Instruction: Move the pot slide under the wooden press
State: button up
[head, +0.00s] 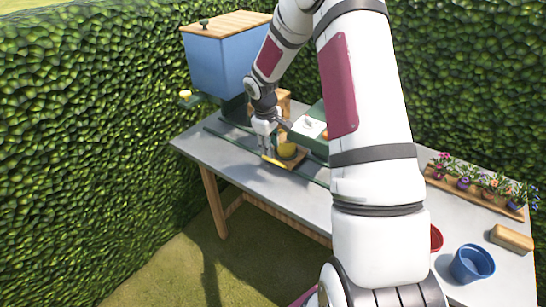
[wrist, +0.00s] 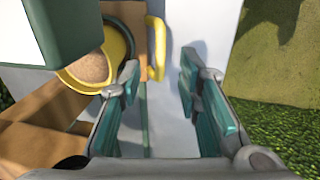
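The pot slide is a small wooden board (head: 297,158) on green rails on the grey table. It carries a yellow pot (head: 287,149), which holds brown soil in the wrist view (wrist: 88,70). A yellow handle (head: 272,161) sits on the board's near edge; in the wrist view the handle (wrist: 155,48) lies just beyond and between my fingertips. My gripper (wrist: 159,78) is open and empty, and also shows above the slide in the head view (head: 266,152). A green housing with a white panel (head: 308,128) stands beside the pot. The wooden press is not clearly identifiable; my arm hides part of the area.
A blue hopper (head: 218,65) with a wooden lid stands at the table's back left. At right are a wooden tray of flowers (head: 470,200), a blue pot (head: 471,264), a red pot (head: 436,239) and a wooden block (head: 511,239). The front left tabletop (head: 240,172) is clear.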

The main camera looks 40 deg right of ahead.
aim_at(273, 161)
jog(key=shift+w+d+f, duration=0.1)
jog(key=shift+d+f, duration=0.1)
jog(key=shift+f, duration=0.85)
jog(key=shift+d+f, duration=0.15)
jog(key=shift+f, duration=0.85)
jog(key=shift+w+d+f, duration=0.1)
jog(key=shift+d+f, duration=0.1)
jog(key=shift+f, duration=0.85)
grip_shut()
